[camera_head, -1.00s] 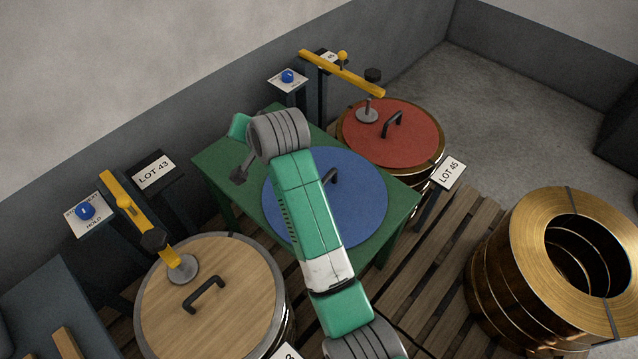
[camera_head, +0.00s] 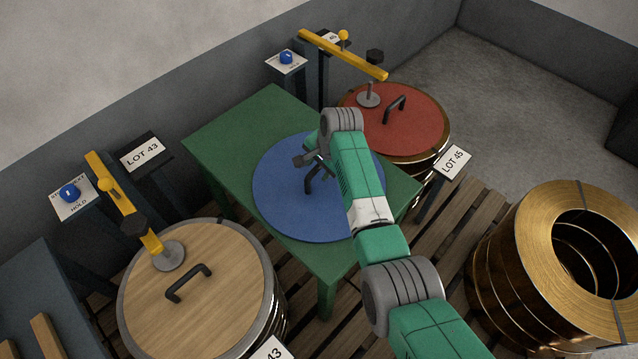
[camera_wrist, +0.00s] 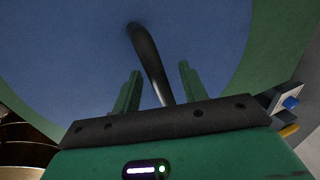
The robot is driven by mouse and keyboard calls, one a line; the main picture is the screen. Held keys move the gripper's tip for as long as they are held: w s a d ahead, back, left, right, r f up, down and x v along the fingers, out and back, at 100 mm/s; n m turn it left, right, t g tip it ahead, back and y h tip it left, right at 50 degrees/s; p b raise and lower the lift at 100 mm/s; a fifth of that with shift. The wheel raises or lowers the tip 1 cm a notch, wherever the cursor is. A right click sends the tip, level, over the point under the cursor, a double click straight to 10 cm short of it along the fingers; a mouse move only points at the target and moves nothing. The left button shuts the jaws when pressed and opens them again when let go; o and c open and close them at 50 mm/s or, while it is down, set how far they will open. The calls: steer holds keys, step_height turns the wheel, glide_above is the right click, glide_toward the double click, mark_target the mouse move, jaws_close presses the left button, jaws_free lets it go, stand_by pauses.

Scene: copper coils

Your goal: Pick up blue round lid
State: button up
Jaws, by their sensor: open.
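The blue round lid (camera_head: 285,205) lies flat on a green table (camera_head: 255,115), with a black bar handle (camera_head: 310,180) standing on its top. My gripper (camera_head: 322,163) is over the lid, close to the handle. In the wrist view the lid (camera_wrist: 70,50) fills most of the picture. The handle (camera_wrist: 146,55) runs down between the two green fingers of my gripper (camera_wrist: 160,88), which are apart and empty. The wrist view does not show clearly how far above the handle the fingers are. My arm hides the lid's right part in the head view.
A red lid (camera_head: 405,120) on a coil stack is behind right, under a yellow clamp bar (camera_head: 342,54). A wooden lid (camera_head: 200,300) with another yellow clamp arm (camera_head: 123,200) is front left. Copper coils (camera_head: 520,260) stand at right on wooden slats. A LOT 45 sign (camera_head: 453,162) stands near the table.

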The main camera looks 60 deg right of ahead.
steer(key=shift+x, duration=0.95)
steer(key=shift+r, duration=0.1)
jaws_close()
step_height(320, 180, up, 4)
steer(key=shift+r+p, duration=0.1)
steer(key=shift+p, duration=1.1)
steer(key=s+a+p, duration=0.2)
steer(key=a, duration=0.2)
steer(key=s+a+p, duration=0.2)
steer(key=s+a, duration=0.1)
steer(key=a, duration=0.2)
steer(key=s+a+r+p, duration=0.1)
steer(key=s+a+p, duration=0.1)
steer(key=a, duration=0.3)
steer(key=shift+s+p, duration=0.4)
steer(key=shift+s, duration=0.15)
